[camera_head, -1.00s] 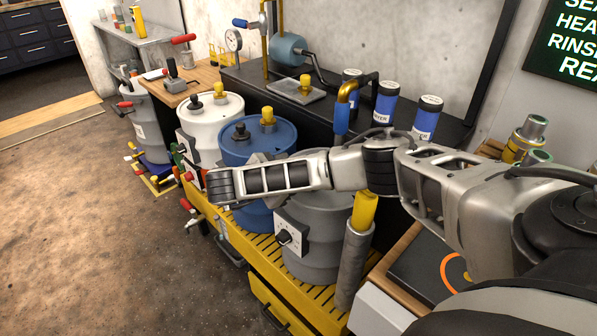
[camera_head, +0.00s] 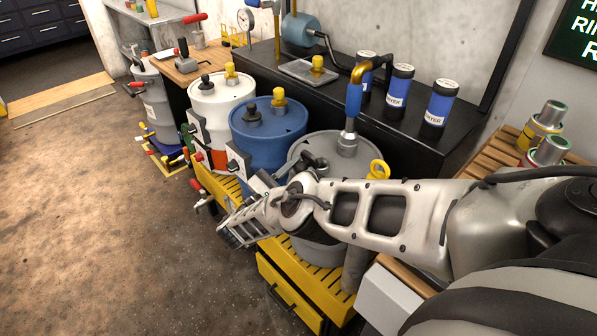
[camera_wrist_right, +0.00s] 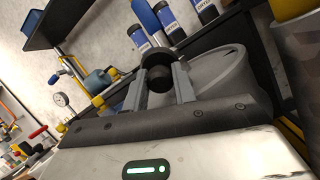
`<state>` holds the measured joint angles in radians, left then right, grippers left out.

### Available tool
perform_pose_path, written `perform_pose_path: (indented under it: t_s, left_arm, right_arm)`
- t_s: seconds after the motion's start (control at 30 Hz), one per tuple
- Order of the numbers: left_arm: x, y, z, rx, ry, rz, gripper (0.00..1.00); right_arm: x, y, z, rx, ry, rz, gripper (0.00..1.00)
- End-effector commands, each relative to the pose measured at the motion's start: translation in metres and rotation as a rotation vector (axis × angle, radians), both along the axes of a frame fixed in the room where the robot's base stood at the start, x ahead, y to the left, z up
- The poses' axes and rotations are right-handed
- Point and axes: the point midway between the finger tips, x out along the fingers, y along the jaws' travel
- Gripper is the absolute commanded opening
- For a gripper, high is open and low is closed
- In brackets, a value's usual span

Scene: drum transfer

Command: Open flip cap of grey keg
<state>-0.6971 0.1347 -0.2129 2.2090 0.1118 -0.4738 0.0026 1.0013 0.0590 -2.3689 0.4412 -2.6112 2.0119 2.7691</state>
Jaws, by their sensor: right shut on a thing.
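The grey keg (camera_head: 345,150) stands on the right of the yellow slatted platform, and my right forearm covers much of its front. A black cap (camera_head: 315,165) sits on its near top. My right gripper (camera_head: 303,168) is at this cap, partly hidden by my arm. In the right wrist view the two fingers (camera_wrist_right: 159,88) are shut on the black cap (camera_wrist_right: 158,72), with the grey keg (camera_wrist_right: 222,80) behind. I cannot tell how far the cap is tilted. My left gripper is not in view.
A blue-handled spout (camera_head: 353,100) stands on the keg's top, and a yellow ring (camera_head: 378,170) is at its right. A blue keg (camera_head: 268,130) and a white keg (camera_head: 222,100) stand to the left. Several dark blue-labelled canisters (camera_head: 397,92) stand on the bench behind.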

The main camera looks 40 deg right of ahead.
Motion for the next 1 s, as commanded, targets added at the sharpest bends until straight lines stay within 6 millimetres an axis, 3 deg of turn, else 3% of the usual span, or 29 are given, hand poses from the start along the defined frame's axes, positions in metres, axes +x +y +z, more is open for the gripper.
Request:
perform_pose_path:
  t_s: [0.13,0.83,0.87,0.9,0.93,1.0]
  left_arm:
    - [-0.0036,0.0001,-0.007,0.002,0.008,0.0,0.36]
    - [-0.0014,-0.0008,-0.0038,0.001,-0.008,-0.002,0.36]
    - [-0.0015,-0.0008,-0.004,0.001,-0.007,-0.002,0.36]
    - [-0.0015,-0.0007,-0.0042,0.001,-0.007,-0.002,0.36]
    - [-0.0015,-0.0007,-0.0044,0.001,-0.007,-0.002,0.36]
    - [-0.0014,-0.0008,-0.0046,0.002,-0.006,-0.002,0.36]
  right_arm:
    - [0.0008,0.0007,-0.0033,-0.033,-0.004,0.002,0.04]
    - [0.0009,0.0009,-0.004,-0.068,-0.002,0.007,0.04]
    - [0.0009,0.0009,-0.0041,-0.067,-0.002,0.007,0.32]
    - [0.0009,0.0009,-0.0041,-0.067,-0.002,0.007,0.43]
    - [0.0008,0.0009,-0.004,-0.068,-0.003,0.006,0.48]
    - [0.0005,0.0008,-0.004,-0.067,-0.002,0.004,0.48]
